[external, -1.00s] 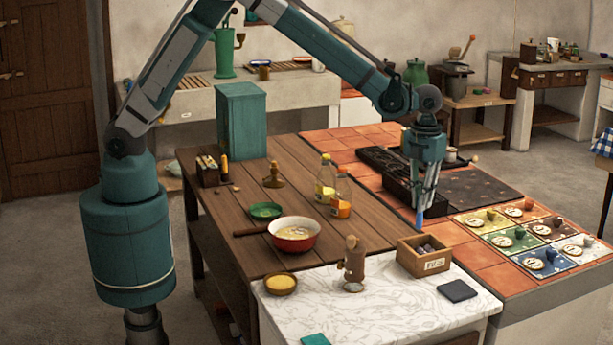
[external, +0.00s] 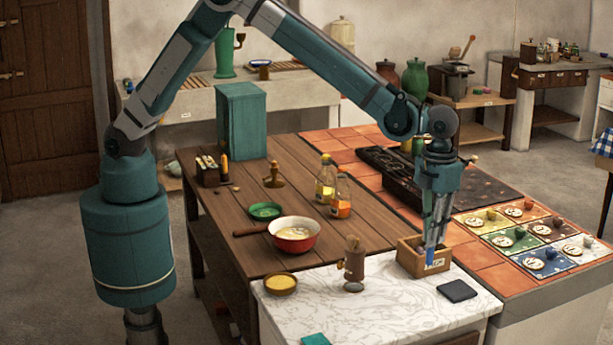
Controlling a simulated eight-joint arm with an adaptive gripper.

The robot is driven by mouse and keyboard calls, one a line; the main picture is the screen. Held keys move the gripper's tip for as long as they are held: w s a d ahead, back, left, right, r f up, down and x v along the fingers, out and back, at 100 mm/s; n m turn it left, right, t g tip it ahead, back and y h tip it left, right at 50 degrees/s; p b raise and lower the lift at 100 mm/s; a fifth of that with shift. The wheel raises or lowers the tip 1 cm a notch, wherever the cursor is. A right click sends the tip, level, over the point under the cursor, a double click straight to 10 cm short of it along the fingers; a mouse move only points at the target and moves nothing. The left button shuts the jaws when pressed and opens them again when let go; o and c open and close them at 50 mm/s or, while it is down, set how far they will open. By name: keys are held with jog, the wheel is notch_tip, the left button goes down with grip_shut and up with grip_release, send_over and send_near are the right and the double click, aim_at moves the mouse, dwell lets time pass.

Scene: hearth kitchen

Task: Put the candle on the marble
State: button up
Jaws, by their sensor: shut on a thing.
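The white marble top (external: 398,305) forms the front end of the worktable. My gripper (external: 432,250) points down at the wooden box with a label (external: 408,262), at the marble's back right. It is shut on a small slim blue thing (external: 430,258), mostly hidden by the fingers. I cannot tell for sure whether this is the candle, or whether it is over or in front of the box. A slim orange-yellow upright piece (external: 224,163) stands by a small dark box at the back left of the wooden top.
On the marble are a brown mill-like object (external: 354,262), a yellow-filled bowl (external: 281,284), a dark square pad (external: 457,290) and a teal square (external: 316,339). The front middle of the marble is clear. Bottles (external: 341,198) stand behind.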

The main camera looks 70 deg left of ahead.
aim_at(428, 263)
jog(key=shift+f, duration=0.1)
jog(key=shift+f, duration=3.05)
jog(key=shift+f, duration=1.85)
jog(key=shift+f+b, duration=0.2)
jog(key=shift+b, duration=0.1)
jog(key=o, duration=0.8)
jog(key=shift+c, duration=0.2)
jog(key=shift+r, duration=0.15)
notch_tip(428, 263, up, 12)
jog(key=shift+r+p, duration=0.1)
jog(key=shift+p, duration=0.25)
